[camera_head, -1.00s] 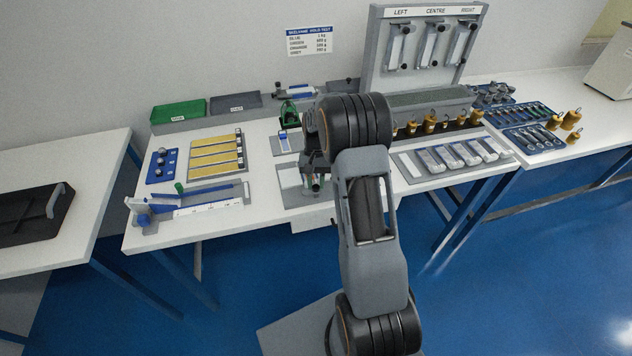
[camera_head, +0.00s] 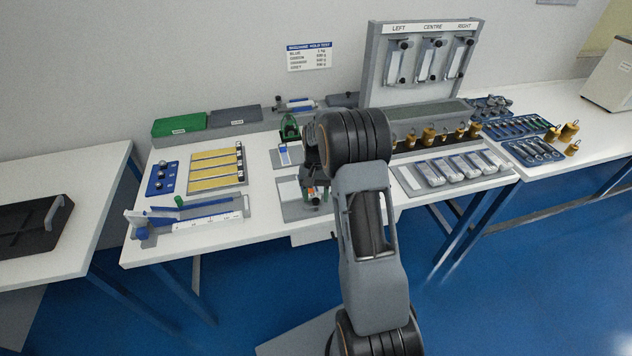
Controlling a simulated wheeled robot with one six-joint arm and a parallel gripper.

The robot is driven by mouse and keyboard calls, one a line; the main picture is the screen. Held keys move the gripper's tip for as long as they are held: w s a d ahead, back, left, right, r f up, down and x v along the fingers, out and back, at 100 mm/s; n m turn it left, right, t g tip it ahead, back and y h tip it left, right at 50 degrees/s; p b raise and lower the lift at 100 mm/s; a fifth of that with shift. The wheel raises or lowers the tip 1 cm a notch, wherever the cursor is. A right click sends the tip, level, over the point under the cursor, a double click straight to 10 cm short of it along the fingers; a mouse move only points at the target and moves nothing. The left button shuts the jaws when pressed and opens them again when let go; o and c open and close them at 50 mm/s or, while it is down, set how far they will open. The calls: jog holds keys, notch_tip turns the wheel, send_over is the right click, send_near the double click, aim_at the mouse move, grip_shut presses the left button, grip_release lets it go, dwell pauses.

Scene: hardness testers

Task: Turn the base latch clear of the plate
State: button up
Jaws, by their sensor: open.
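My gripper (camera_head: 314,196) points down over the middle of the white table, in front of a grey base with a white plate (camera_head: 288,191). Small orange and green bits show close to the fingers. The jaws are open, but the space between them is small and partly hidden by my own arm. I cannot make out the base latch; it may be hidden behind my gripper and wrist. I cannot tell whether the fingers touch anything.
A green clamp-like device (camera_head: 290,128) stands behind the plate. A long blue-armed tester (camera_head: 190,212) and yellow strips (camera_head: 216,169) lie to the left. A tray of clear blocks (camera_head: 452,168) and a row of brass weights (camera_head: 428,137) are to the right.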

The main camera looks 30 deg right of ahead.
jog(key=v, duration=1.3)
jog(key=shift+r, duration=0.25)
